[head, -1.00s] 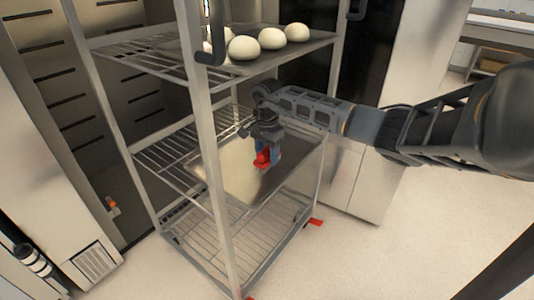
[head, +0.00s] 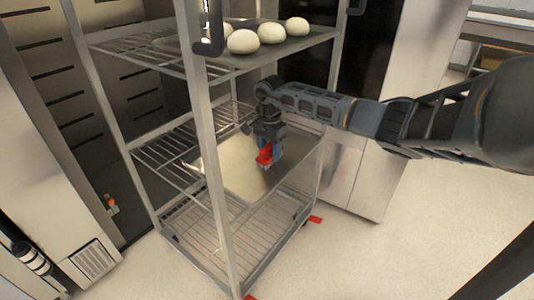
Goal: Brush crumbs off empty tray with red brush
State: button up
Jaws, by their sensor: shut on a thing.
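The red brush (head: 265,156) is held in my gripper (head: 267,150), which is shut on it and points down. The brush is over the right part of the empty tray (head: 232,172), at or just above its surface; I cannot tell if the bristles touch. The tray lies on the middle shelf of the rack. Its left part looks pale and its right part darker. Crumbs are too small to make out. The rack's front post hides part of the tray's left side.
The wire rack (head: 215,180) stands on the floor, its front post close to the tray. A tray with several dough balls (head: 243,41) is on the shelf above my gripper. The bottom wire shelf (head: 262,222) is empty. The floor (head: 400,250) to the right is clear.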

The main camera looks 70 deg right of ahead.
jog(key=shift+s+d, duration=0.15)
jog(key=shift+d, duration=0.5)
jog(key=shift+s+d+f+b, duration=0.15)
jog(key=shift+d+b, duration=0.25)
jog(key=shift+d, duration=0.2)
jog(key=shift+s+d+b, duration=0.15)
jog(key=shift+d+b, duration=0.25)
jog(key=shift+d, duration=0.2)
jog(key=shift+r+p, duration=0.25)
jog(key=shift+p, duration=0.1)
